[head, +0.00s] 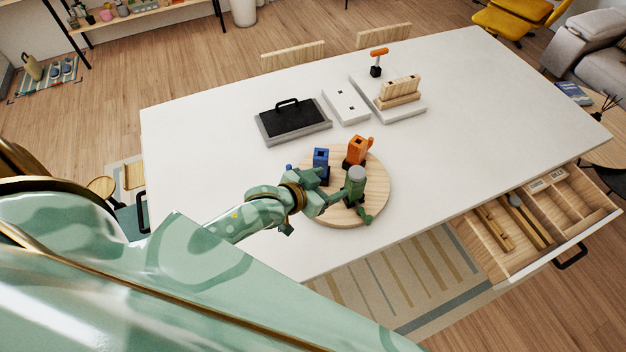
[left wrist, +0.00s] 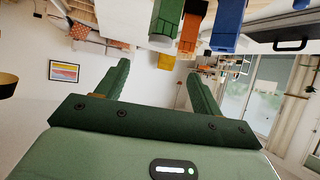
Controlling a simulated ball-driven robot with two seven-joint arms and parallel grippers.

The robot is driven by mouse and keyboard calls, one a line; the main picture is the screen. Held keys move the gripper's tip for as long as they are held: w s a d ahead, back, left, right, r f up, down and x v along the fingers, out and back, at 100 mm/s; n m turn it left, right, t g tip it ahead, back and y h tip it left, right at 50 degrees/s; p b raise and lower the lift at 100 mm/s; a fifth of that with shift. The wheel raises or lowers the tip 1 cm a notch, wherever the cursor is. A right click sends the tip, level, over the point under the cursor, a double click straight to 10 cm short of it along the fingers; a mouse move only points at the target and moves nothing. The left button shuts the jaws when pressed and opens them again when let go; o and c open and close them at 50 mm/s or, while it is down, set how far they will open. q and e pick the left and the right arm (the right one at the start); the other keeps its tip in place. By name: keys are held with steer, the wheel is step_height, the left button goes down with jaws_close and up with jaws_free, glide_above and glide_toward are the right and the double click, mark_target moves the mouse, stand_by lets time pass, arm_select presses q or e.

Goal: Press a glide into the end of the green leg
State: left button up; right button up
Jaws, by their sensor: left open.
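The green leg (head: 354,188) stands upright on a round wooden board (head: 382,190). A grey round cap (head: 356,173), which looks like a glide, sits on its top end; how deep it is seated I cannot tell. A blue leg (head: 321,160) and an orange leg (head: 356,152) stand behind it, each with a dark square opening on top. My left gripper (head: 335,200) is open just left of the green leg. In the left wrist view, its fingers (left wrist: 158,82) are apart with nothing between them, and the green leg (left wrist: 165,18) shows beyond. My right gripper is out of view.
Behind the board are a black handled case (head: 290,118) on a grey base, a white block (head: 345,106) with small dark holes, a wooden rack (head: 400,92) and an orange-handled tool (head: 378,60). An open drawer (head: 530,225) juts out at right. The right tabletop is clear.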

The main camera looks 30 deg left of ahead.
arm_select(q)
steer(key=v, duration=0.5)
steer(key=shift+s+a+r, duration=0.1)
steer(key=shift+s+r, duration=0.05)
steer(key=shift+s, duration=0.05)
